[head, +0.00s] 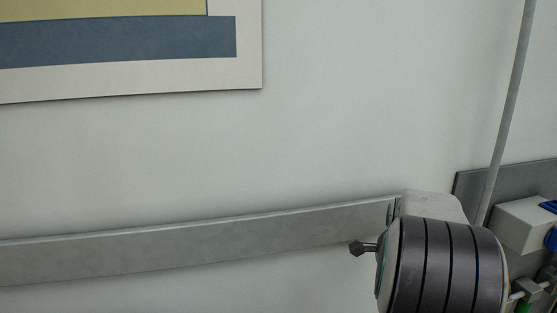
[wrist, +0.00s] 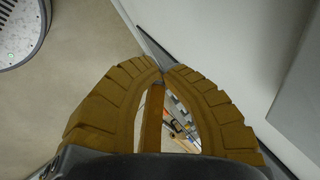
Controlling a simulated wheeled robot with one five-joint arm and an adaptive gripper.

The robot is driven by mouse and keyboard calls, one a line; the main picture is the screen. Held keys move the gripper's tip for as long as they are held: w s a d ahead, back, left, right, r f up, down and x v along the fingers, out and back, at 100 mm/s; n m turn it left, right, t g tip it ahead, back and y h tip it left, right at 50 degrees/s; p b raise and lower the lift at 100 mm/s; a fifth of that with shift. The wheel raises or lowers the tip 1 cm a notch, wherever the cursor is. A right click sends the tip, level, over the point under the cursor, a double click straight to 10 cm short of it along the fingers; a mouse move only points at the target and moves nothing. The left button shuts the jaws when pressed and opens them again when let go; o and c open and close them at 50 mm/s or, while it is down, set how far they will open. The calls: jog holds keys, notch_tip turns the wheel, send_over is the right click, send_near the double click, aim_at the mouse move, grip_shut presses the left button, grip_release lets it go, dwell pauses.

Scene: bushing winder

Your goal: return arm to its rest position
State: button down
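My gripper (wrist: 161,73) shows in the wrist view with its two brown ribbed fingers curved inward. The fingertips meet or nearly meet, and I see nothing held at the tips. A narrow brown bar shows in the gap behind the tips. Through that gap I see small cluttered parts below, too small to make out. The gripper does not show in the head view, so where the arm stands relative to my body cannot be told from there.
In the head view a dark grooved cylinder (head: 452,268) stands at the lower right, beside a white box (head: 524,226) with blue parts and a thin slanted pole (head: 508,110). A grey rail (head: 200,240) runs along the wall. Pale floor (wrist: 75,75) shows clear in the wrist view.

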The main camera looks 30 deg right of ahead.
jog(key=a+r+n+y+p, duration=0.1)
jog(key=a+r+n+p, duration=0.4)
jog(key=a, duration=0.5)
jog(key=a+r+n+y+p, duration=0.1)
jog(key=a+r+n+p, duration=0.2)
jog(key=a+r+n, duration=0.6)
jog(key=s+a+r+n+y+p, duration=0.1)
jog(key=s+a+n+p, duration=0.5)
jog(key=a, duration=0.8)
jog(key=s+n+y, duration=0.1)
jog(key=s+n, duration=0.2)
jog(key=s, duration=0.1)
jog(key=shift+r, duration=0.2)
